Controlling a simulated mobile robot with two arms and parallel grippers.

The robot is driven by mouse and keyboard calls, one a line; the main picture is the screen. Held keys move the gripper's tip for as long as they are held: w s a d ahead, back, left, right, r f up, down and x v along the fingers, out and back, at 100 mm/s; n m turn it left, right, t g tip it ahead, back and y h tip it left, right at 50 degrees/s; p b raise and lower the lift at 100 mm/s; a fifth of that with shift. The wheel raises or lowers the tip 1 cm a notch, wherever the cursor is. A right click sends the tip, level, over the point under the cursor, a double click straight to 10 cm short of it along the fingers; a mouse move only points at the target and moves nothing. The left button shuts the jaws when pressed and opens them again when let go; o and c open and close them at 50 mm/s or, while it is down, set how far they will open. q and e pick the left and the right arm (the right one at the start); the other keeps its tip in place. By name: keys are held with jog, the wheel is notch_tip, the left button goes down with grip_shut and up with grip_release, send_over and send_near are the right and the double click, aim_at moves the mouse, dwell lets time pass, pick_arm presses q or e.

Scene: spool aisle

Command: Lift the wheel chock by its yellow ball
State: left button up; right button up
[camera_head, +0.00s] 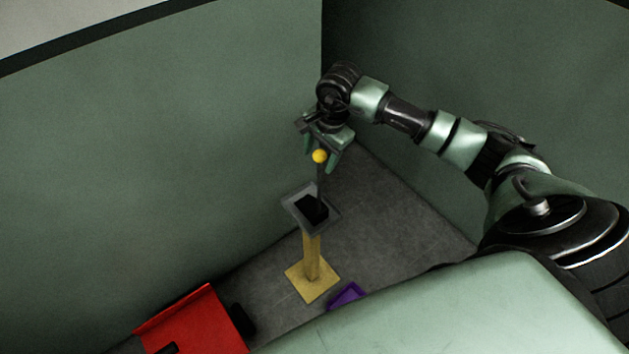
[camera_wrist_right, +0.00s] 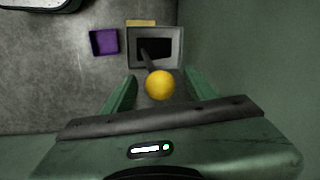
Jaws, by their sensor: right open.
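The wheel chock (camera_head: 312,208) is a black block in a grey tray (camera_head: 291,206) on top of a wooden stand. A thin dark rod rises from the chock to a yellow ball (camera_head: 320,156). My right gripper (camera_head: 321,167) is open, with its green fingers on either side of the ball. In the right wrist view the ball (camera_wrist_right: 160,85) shows between the two fingers, with a gap to each. The black chock (camera_wrist_right: 154,48) shows beyond it in the tray (camera_wrist_right: 132,62). My left gripper is in neither view.
The wooden stand (camera_head: 311,258) has a square foot on the grey floor. A purple tray (camera_head: 347,295) lies beside it. A red object (camera_head: 195,322) stands at lower left. Green walls (camera_head: 150,150) meet in a corner behind my right gripper.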

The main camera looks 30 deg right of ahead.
grip_shut()
jog(key=shift+r, duration=0.1)
dwell(1.2)
